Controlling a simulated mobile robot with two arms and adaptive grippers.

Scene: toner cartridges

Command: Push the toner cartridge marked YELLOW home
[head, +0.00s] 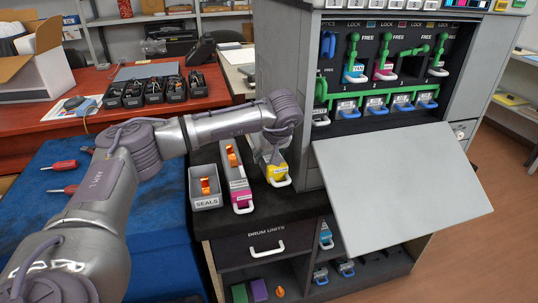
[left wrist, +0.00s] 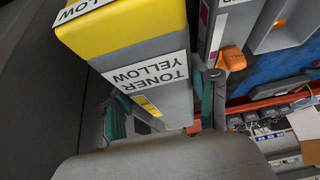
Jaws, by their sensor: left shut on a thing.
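The yellow toner cartridge (head: 279,172) is on the dark cabinet top beside the printer, its white handle toward the front. My left gripper (head: 268,158) is on it from above and behind; my arm partly hides the cartridge. In the left wrist view the cartridge (left wrist: 135,35) has a yellow end and a grey body reading TONER YELLOW. The left gripper (left wrist: 162,105) has a finger on each side of the body, shut on it. The printer (head: 390,90) is open in front; its upper row holds cartridges and green levers, one lever (head: 412,51) lying sideways. My right gripper is out of view.
A magenta cartridge box (head: 240,188) and a SEALS bin (head: 204,202) stand just left of the yellow cartridge. The printer's front door (head: 400,185) hangs down and out. A red table (head: 60,130) with black bins and a blue mat (head: 150,235) lie to the left.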

